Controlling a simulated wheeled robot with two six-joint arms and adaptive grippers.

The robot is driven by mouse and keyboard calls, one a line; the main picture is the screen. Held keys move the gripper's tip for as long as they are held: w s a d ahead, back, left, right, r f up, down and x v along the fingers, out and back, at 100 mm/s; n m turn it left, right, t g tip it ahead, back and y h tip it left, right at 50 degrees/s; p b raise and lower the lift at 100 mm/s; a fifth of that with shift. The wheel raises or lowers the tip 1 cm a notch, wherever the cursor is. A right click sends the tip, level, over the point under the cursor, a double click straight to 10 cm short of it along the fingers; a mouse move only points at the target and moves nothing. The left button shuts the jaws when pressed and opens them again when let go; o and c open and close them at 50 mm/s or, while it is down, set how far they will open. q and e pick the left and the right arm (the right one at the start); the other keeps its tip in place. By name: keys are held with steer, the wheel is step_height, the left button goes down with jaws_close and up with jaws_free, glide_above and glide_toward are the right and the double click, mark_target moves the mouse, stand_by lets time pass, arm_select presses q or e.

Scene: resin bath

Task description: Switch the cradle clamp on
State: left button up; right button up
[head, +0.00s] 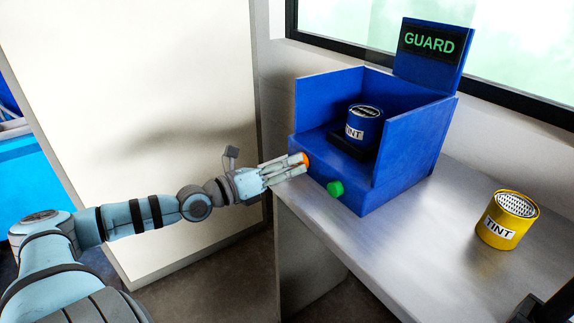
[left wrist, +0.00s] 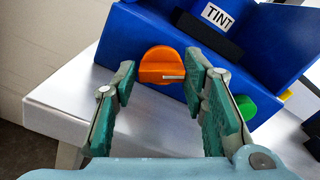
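A blue box (head: 364,195) stands on the bench, with a blue tin labelled TINT (head: 365,127) upright on a dark cradle (head: 349,146) inside it. On its front are an orange knob (left wrist: 160,64) and, to the right, a green knob (head: 335,188). The orange knob carries a pale pointer line, roughly level in the left wrist view. My left gripper (left wrist: 163,80) is open, its green-padded fingertips on either side of the orange knob; contact cannot be told. In the head view the fingers partly hide that knob. No label for the clamp is readable.
A sign reading GUARD (head: 429,43) rises at the box's back right. A yellow TINT tin (head: 506,222) stands on the grey bench (head: 420,230) to the right. Dark parts at the lower right corner may be my right arm. The bench between box and yellow tin is clear.

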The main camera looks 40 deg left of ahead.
arm_select(q)
steer(key=shift+d+f, duration=0.1)
steer(key=shift+f, duration=0.2)
steer(key=shift+n, duration=0.5)
steer(key=r+p+v, duration=0.1)
steer(key=p+v, duration=1.2)
steer(key=v, duration=0.1)
steer(key=s+a+f+n+g+y, duration=0.1)
steer(key=s+a+f+n+y, duration=0.1)
steer(key=a, duration=0.4)
steer(key=s+a+f+n+g+y, duration=0.1)
steer(key=s+a+f+n+y, duration=0.2)
steer(key=a+f+n+y, duration=0.1)
steer(key=s+a+f+n+g+y, duration=0.1)
steer(key=s+a+f+n+y, duration=0.1)
steer(key=a+n+y, duration=0.3)
steer(key=a+f+y, duration=0.1)
steer(key=a, duration=0.3)
steer(key=shift+s+a+n+y+p, duration=0.2)
steer(key=shift+a+n+y+p, duration=0.1)
steer(key=shift+y+p, duration=0.1)
steer(key=shift+f, duration=0.1)
